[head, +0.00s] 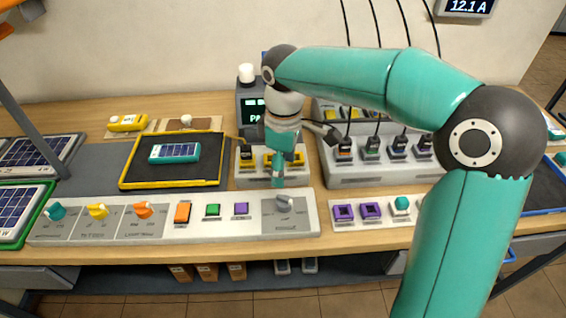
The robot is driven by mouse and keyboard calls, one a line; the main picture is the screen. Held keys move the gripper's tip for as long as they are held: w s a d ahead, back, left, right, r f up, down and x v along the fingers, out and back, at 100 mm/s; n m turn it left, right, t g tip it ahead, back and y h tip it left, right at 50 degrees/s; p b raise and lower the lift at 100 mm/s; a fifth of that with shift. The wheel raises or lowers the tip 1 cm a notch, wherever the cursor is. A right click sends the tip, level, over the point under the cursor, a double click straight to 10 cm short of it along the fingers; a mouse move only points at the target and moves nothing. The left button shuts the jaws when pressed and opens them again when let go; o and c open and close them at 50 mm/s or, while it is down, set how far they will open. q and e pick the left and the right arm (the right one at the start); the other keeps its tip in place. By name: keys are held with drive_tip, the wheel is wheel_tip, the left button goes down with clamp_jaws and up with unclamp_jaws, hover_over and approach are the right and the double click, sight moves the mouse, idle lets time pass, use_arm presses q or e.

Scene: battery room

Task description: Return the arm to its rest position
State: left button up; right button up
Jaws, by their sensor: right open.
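My right arm (428,90) is teal with dark grey joints. It rises from the lower right, bends at a large elbow and reaches left across the bench. Its right gripper (283,158) points down over the middle of the bench, in front of the dark display box (250,112). The gripper is open, with nothing seen in it. It hides part of a grey block with yellow parts (247,163). Its tip appears just above or behind the long control panel (160,217); I cannot tell whether they touch. My left gripper is not in view.
A yellow-edged black tray (127,174) holds a teal device (174,153). A grey charger (375,176) with several cabled plugs stands right of the gripper. Solar panels (17,212) lie at the left.

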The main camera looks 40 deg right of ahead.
drive_tip(key=shift+r, duration=0.35)
